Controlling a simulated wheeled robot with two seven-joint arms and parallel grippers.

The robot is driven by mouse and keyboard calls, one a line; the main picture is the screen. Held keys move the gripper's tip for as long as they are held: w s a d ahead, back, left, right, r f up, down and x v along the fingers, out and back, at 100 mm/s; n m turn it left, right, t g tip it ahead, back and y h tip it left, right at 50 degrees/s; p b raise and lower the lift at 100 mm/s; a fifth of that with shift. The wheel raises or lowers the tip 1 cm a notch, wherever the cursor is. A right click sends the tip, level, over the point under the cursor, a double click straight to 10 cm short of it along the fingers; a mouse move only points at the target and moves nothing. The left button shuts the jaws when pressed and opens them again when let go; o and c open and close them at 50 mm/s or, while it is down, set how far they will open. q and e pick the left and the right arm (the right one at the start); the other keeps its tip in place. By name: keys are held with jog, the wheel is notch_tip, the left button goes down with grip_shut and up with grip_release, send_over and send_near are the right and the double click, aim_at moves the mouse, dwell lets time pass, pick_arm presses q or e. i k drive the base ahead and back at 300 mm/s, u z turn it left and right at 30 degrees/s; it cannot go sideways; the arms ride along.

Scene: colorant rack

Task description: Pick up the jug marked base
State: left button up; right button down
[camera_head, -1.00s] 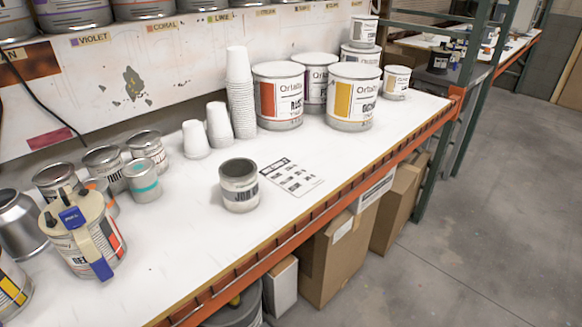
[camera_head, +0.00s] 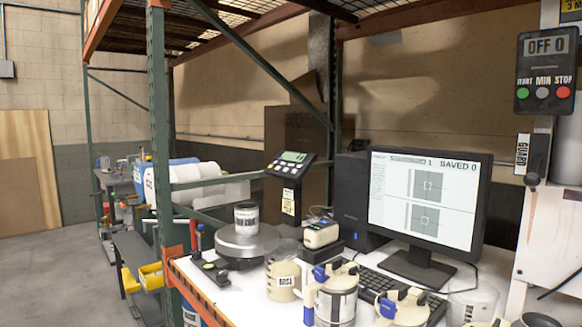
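The jug marked BASE (camera_head: 284,283) stands upright on the white worktop, near its front edge, in the lower middle of the head view. It is a small cream-coloured jug with a dark-lettered white label. A handle seems to be on its right side, close to the canister beside it. Neither of my grippers shows in the head view.
A canister with a cream and blue top (camera_head: 336,296) stands right of the jug, with a similar one (camera_head: 402,308) farther right. A round scale (camera_head: 247,242) bearing a small can (camera_head: 246,218) is behind left. A keyboard (camera_head: 378,286) and monitor (camera_head: 425,200) stand behind right.

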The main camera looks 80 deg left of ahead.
aim_at(285, 268)
jog(key=u, duration=2.05)
jog(key=k, duration=1.25)
jog(key=u, duration=0.65)
jog(key=i, duration=1.4)
jog(key=z, duration=0.9)
